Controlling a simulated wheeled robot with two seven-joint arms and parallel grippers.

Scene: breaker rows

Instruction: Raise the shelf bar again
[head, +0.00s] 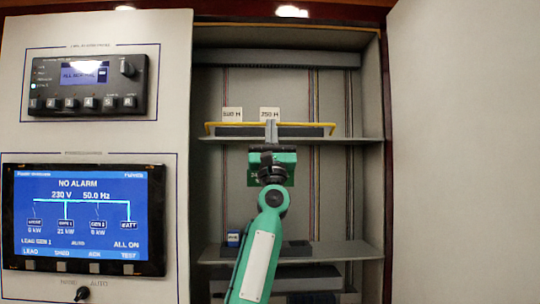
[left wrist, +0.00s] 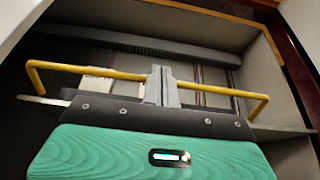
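The yellow shelf bar (head: 305,124) runs across the front of the upper shelf (head: 350,140) in the cabinet. Its bent ends go down toward the shelf edge. In the left wrist view the bar (left wrist: 110,73) spans most of the picture. My left gripper (head: 271,130) is at the middle of the bar. Its two grey fingers (left wrist: 161,85) are side by side with no clear gap, and they cover a short piece of the bar. Whether they touch it I cannot tell. My right gripper is not in view.
Two white labelled cards (head: 232,114) stand behind the bar. At left are a control unit (head: 93,80) and a lit screen (head: 83,215). The cabinet's side wall (head: 370,100) limits room on the right.

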